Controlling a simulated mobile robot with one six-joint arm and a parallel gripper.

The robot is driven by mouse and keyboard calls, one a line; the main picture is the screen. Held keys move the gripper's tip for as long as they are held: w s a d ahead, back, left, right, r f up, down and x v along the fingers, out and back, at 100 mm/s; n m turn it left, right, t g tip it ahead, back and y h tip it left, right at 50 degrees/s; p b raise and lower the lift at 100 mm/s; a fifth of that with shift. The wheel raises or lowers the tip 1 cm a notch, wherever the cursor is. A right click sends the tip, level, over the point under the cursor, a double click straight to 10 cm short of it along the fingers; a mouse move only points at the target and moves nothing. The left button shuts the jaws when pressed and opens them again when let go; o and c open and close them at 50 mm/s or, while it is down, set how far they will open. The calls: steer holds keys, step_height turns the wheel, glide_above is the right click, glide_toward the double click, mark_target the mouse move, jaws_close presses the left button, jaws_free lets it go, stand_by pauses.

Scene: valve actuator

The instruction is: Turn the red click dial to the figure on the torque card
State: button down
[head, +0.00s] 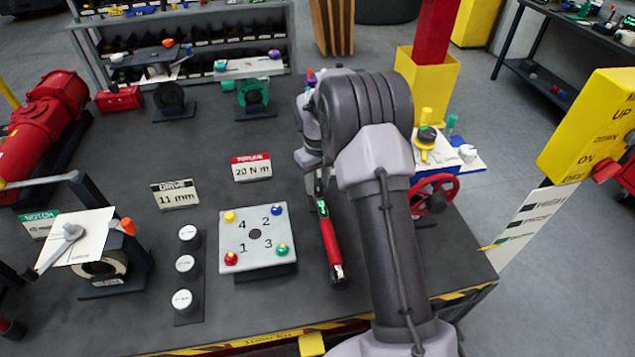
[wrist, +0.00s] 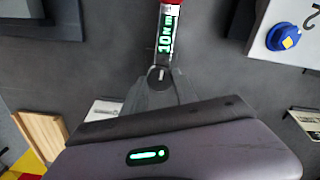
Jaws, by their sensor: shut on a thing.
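A torque wrench with a red handle (head: 331,242) lies lengthwise on the bench, to the right of the grey numbered plate. Its small green readout shows "10 N m" in the wrist view (wrist: 165,38), with a bit of the red part (wrist: 170,2) at the top edge. The torque card (head: 250,168) has a red header and reads "20 N m". My gripper (wrist: 160,80) is shut on the wrench just below the readout. In the head view my arm partly covers my gripper and the wrench's far end.
The numbered plate (head: 240,243) with coloured knobs stands close left of the wrench. A white card reading "11 mm" (head: 175,195) and several round weights (head: 187,265) are further left. A red handwheel (head: 447,182) is behind my arm.

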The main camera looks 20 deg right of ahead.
mark_target(317, 186)
steer(key=shift+m, duration=3.4)
steer(key=c, duration=1)
jaws_free()
steer(key=shift+o, duration=0.2)
step_height(317, 186, up, 18)
steer(key=p, duration=0.4)
steer(key=shift+f, duration=0.25)
